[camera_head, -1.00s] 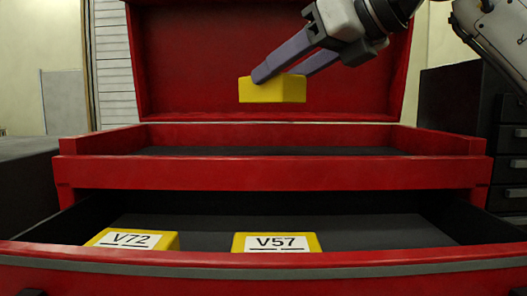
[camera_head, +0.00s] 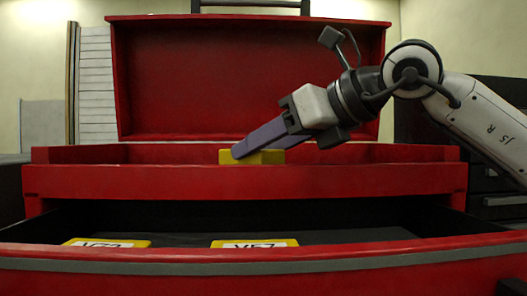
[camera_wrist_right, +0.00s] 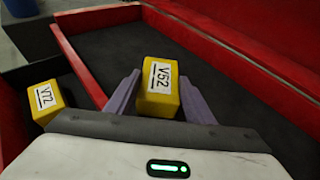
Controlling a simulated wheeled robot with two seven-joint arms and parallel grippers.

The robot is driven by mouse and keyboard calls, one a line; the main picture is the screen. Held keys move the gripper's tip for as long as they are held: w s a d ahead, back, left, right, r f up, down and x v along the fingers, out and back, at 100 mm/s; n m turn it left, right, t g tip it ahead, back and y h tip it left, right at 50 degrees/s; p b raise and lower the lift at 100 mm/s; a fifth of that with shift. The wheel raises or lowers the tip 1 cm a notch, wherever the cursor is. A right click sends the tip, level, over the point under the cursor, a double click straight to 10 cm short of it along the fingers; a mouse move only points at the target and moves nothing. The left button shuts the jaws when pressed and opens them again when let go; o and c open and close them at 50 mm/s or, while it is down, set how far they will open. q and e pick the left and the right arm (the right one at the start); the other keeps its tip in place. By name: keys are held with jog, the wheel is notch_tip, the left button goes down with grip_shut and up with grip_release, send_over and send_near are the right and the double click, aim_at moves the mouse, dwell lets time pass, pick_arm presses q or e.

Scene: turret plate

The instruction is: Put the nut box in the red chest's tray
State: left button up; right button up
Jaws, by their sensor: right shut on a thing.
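The nut box, yellow with a white label reading V52, shows in the right wrist view (camera_wrist_right: 160,88) between my right gripper's (camera_wrist_right: 158,98) purple fingers. In the head view the box (camera_head: 266,157) is low at the red chest's tray (camera_head: 250,181), its lower part hidden behind the tray's front wall. My right gripper (camera_head: 245,151) is shut on it, reaching in from the right. I cannot tell whether the box touches the tray's dark floor (camera_wrist_right: 105,55). My left gripper is not in view.
Below the tray, the open drawer (camera_head: 250,262) holds two yellow boxes, V72 (camera_head: 105,243) and V57 (camera_head: 254,243). The raised red lid (camera_head: 230,80) stands behind the tray. The tray floor around the held box looks clear. Dark cabinets (camera_head: 490,185) stand at right.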

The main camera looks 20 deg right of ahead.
jog(key=o, duration=0.9)
jog(key=shift+f, duration=0.15)
jog(key=o, duration=0.4)
jog(key=shift+o, duration=0.2)
jog(key=shift+r, duration=0.3)
jog(key=b+v, duration=0.1)
jog(key=v, duration=1)
jog(key=shift+f+b, duration=0.1)
jog(key=shift+b, duration=0.2)
jog(key=shift+s+d+r, duration=0.2)
jog(key=shift+s+d, duration=0.05)
jog(key=shift+s, duration=0.2)
